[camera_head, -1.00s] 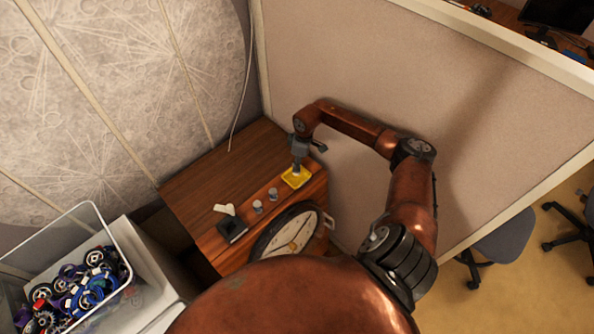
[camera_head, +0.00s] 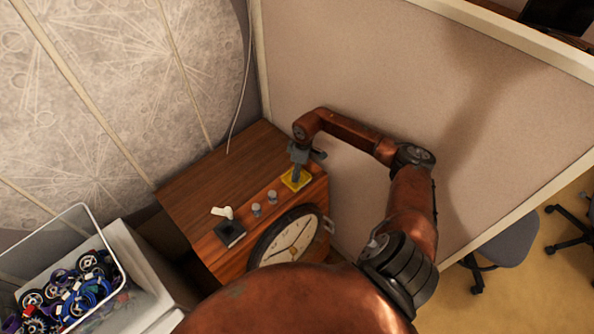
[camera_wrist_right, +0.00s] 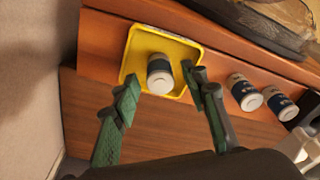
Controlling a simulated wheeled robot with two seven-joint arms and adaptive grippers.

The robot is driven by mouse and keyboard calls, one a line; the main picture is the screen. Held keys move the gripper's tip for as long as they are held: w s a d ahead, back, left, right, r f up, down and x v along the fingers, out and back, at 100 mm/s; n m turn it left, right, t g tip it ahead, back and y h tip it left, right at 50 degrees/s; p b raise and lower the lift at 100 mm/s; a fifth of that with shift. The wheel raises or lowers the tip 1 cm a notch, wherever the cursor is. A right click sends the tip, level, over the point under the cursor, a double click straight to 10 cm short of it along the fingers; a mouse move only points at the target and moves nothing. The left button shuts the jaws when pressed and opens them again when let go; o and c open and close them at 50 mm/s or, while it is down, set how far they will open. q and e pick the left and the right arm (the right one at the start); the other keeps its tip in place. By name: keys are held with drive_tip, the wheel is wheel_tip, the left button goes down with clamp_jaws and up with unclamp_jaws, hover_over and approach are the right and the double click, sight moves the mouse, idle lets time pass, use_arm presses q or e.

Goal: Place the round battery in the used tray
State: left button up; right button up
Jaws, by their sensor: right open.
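A yellow square tray (camera_head: 304,183) lies at the right end of the wooden cabinet top. My right gripper (camera_head: 297,178) points down over this tray. In the wrist view its green fingers (camera_wrist_right: 162,90) are open, one on each side of the battery, with visible gaps. Two similar round batteries stand on the cabinet outside the tray, one nearer the tray (camera_head: 272,196) and one farther left (camera_head: 257,209). My left gripper is out of view.
A black square tray (camera_head: 229,234) and a white object (camera_head: 224,212) lie left of the batteries. A round clock (camera_head: 293,240) is at the cabinet's front. A beige partition (camera_head: 350,75) rises behind my right arm. A clear bin of wheels (camera_head: 75,222) stands left.

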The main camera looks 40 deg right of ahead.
drive_tip(key=shift+r, duration=0.1)
wheel_tip(320, 180, up, 12)
drive_tip(key=s+d+p, duration=0.1)
drive_tip(key=p, duration=0.9)
